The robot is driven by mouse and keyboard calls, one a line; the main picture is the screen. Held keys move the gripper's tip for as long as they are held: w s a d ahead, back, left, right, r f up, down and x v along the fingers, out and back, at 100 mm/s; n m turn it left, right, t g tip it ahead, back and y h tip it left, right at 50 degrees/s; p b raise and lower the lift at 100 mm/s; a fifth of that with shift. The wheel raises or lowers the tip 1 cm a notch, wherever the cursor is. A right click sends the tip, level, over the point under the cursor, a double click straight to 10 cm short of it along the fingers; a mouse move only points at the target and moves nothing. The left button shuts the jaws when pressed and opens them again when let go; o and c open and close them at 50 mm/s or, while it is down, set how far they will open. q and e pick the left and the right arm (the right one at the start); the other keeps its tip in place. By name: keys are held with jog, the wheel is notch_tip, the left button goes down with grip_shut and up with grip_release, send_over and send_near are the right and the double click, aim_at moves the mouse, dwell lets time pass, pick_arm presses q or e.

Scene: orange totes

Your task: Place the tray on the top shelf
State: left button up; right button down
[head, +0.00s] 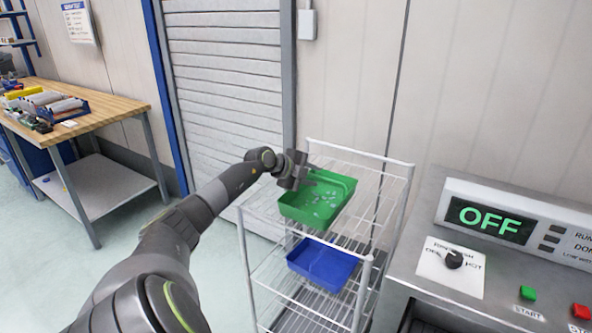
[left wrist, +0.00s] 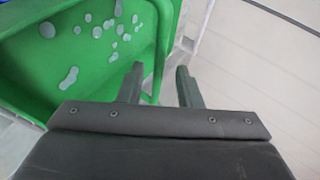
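The green tray (head: 325,212), with pale blotches on its floor, is at the top level of a wire rack. It looks roughly level; I cannot tell whether it rests fully on the wires. My left gripper (head: 300,180) is at its far left edge. In the left wrist view, the tray (left wrist: 90,85) fills the left side. The two fingers of the left gripper (left wrist: 160,85) stand apart, with the tray's side wall between them. Gaps show beside the wall, so the gripper looks open. My right gripper is in no view.
The wire rack (head: 401,200) has a blue tray (head: 322,262) on a lower shelf. A machine with an OFF display (head: 490,219) stands close on the right. A workbench (head: 110,95) is at the left. A grey shutter (head: 225,90) and wall are behind the rack.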

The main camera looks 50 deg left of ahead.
pick_arm(q)
jog(key=v, duration=1)
jog(key=shift+s+r+b, duration=0.2)
jog(key=shift+s+b, duration=0.1)
jog(key=shift+b, duration=0.05)
jog(key=shift+d+f, duration=0.1)
